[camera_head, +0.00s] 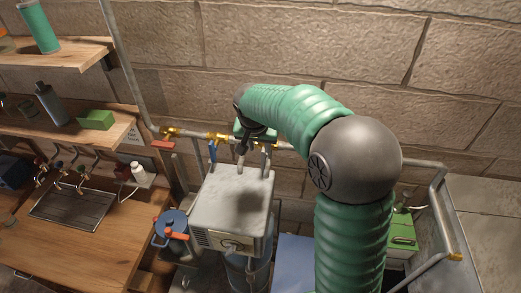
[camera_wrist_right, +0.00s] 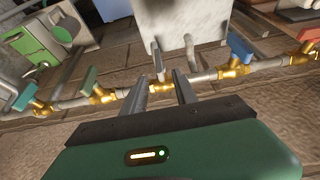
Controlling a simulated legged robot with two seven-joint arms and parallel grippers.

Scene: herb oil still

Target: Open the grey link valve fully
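The grey link valve shows in the right wrist view as a grey lever handle (camera_wrist_right: 157,58) on a brass body (camera_wrist_right: 162,87) in the pipe line. The lever stands out across the pipe. My right gripper (camera_wrist_right: 160,77) is open, with one finger on each side of the valve; I cannot tell whether either finger touches it. In the head view my right gripper (camera_head: 243,150) reaches down at the wall pipe behind the metal box, and the arm and hand hide most of the grey valve there. My left gripper is not in view.
A blue-handled valve (camera_wrist_right: 240,48) and a green-handled valve (camera_wrist_right: 88,80) flank the grey one on the same pipe. A red-handled valve (camera_head: 163,145) is farther left. The metal box (camera_head: 232,200) stands close below. A wooden counter (camera_head: 110,240) is at left.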

